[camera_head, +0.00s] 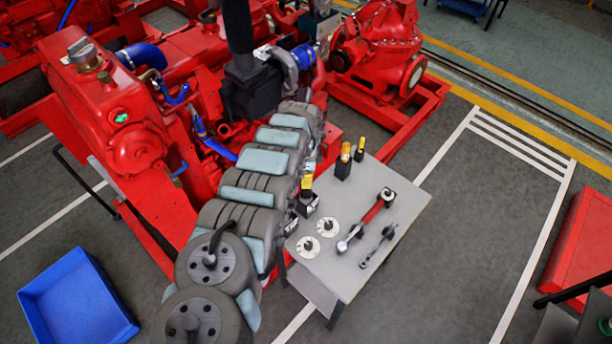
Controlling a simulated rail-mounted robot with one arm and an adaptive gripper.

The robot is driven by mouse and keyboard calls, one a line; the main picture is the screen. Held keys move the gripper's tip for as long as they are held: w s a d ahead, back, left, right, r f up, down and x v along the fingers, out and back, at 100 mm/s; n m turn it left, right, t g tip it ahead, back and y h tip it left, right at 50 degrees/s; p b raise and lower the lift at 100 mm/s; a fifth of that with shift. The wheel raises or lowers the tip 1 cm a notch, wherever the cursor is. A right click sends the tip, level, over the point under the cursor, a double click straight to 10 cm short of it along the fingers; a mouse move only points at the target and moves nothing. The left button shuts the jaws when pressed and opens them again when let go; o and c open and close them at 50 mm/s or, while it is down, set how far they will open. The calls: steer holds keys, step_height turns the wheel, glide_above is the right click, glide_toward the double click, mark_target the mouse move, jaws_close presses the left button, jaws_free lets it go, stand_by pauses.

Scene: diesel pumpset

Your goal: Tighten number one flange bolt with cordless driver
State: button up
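A grey metal table (400,215) stands right of my arm. Small upright black items with yellow or orange tops stand on it: one at the left edge (307,187) and two at the back, (343,160) and (360,150). I cannot tell which, if any, is the cordless driver. A red-handled tool (373,212) lies across the table. My grey arm reaches from the lower left up alongside the red engine. My gripper cannot be made out; the arm's far end is among the engine parts. The number one flange bolt is too small or hidden to identify.
A dark small wrench (377,246) and two white discs (308,246) (328,227) lie on the table. The red engine (110,100) and red pump (385,50) stand behind. A blue bin (80,305) is lower left.

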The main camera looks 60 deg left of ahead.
steer(key=shift+f, duration=0.3)
steer(key=o, duration=1.3)
steer(key=shift+r, duration=6.05)
